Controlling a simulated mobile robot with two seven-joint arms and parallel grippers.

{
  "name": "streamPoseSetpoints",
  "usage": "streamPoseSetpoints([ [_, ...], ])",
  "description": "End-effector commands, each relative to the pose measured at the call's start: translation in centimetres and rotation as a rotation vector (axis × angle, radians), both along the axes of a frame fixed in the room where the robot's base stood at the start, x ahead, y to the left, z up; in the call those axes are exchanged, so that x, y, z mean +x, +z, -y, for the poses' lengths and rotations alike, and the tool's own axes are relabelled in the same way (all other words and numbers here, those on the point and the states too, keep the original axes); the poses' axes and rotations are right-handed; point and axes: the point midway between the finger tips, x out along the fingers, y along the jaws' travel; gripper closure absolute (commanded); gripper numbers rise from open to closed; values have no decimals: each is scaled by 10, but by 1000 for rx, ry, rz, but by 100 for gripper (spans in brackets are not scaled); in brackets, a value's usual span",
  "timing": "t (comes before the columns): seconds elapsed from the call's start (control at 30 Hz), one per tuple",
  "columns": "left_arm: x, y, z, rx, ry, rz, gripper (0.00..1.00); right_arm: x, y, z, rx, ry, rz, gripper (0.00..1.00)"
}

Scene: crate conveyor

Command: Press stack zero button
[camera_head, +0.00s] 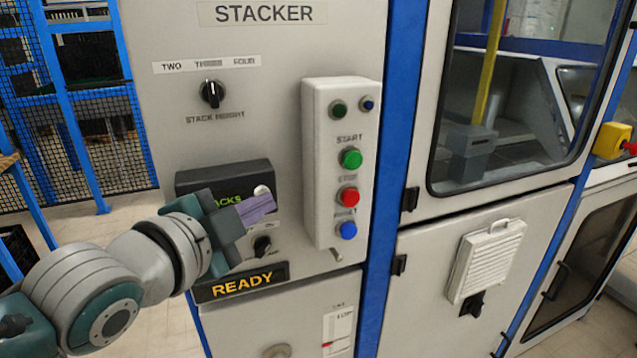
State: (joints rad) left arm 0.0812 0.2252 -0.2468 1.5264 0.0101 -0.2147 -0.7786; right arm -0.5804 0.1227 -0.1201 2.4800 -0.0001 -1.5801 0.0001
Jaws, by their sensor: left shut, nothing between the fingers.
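My left gripper (258,209) is shut and empty, with purple-grey fingertips. It is in front of the dark counter box (225,176) on the stacker panel (270,120). A round white button (261,191) shows at the box's right side, just above the fingertips. I cannot tell whether the fingertips touch the panel or the button. My right gripper is not in view.
A white button box (318,165) with green, red and blue buttons stands out right of the gripper. A black knob (263,246) and a lit READY sign (241,283) are below it. The stack height knob (212,93) is above. A blue post (385,170) stands farther right.

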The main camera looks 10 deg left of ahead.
Motion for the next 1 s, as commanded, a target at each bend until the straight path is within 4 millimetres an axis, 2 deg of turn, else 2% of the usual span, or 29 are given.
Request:
streamPoseSetpoints([
  [0.3, -1, 0, 0, 1, 1, -2, 100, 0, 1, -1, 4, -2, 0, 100],
  [0.67, -14, 0, 8, 0, 1, -3, 100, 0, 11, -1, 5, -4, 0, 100],
  [1.0, -15, 0, 10, 0, 0, -1, 100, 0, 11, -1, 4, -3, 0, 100],
])
